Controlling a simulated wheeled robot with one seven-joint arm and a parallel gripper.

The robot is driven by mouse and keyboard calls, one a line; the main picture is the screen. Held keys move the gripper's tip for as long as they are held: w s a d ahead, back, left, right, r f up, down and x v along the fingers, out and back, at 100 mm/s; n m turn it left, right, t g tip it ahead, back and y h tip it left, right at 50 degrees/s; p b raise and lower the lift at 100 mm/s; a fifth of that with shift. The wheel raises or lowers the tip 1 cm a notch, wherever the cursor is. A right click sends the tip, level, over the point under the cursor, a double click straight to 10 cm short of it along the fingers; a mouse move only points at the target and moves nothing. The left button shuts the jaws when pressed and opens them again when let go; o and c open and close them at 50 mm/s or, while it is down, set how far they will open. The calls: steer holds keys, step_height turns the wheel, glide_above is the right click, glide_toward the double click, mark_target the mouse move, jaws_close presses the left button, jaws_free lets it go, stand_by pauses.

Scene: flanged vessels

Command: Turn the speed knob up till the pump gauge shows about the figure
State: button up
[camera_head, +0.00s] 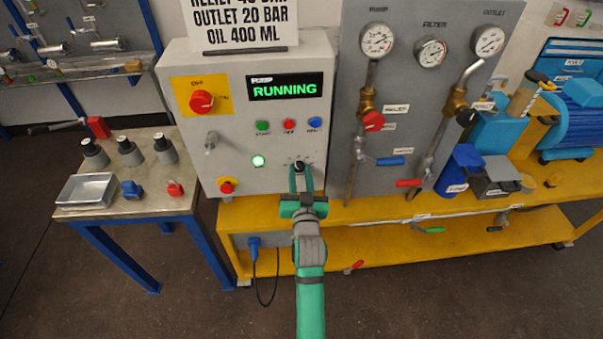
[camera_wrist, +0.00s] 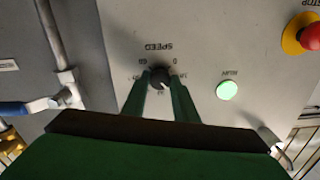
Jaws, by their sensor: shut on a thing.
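The black speed knob (camera_wrist: 160,79) sits on the grey control box (camera_head: 230,140), under the lit green lamp's level and to its right in the head view. My gripper (camera_head: 300,172) is at the front of the box with its green fingers on either side of the knob; it also shows in the wrist view (camera_wrist: 161,85). It is shut on the knob. The wrist view shows the SPEED label upside down beside it. The pump gauge (camera_head: 377,40) is the left of three round dials on the grey panel. Its needle is too small to read surely. The display (camera_head: 285,86) reads RUNNING in green.
A sign (camera_head: 240,22) above the box reads OUTLET 20 BAR and OIL 400 ML. A red emergency stop (camera_head: 227,185) and red rotary switch (camera_head: 201,101) are on the box. A red valve handle (camera_head: 373,121) and blue lever (camera_head: 390,161) are on the panel to the right.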

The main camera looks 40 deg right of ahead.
steer(key=shift+s+d, duration=0.1)
steer(key=shift+d, duration=0.05)
steer(key=o, duration=1.1)
steer(key=shift+c, duration=0.2)
steer(key=v, duration=1)
steer(key=shift+s+a, duration=0.25)
steer(key=shift+a, duration=0.05)
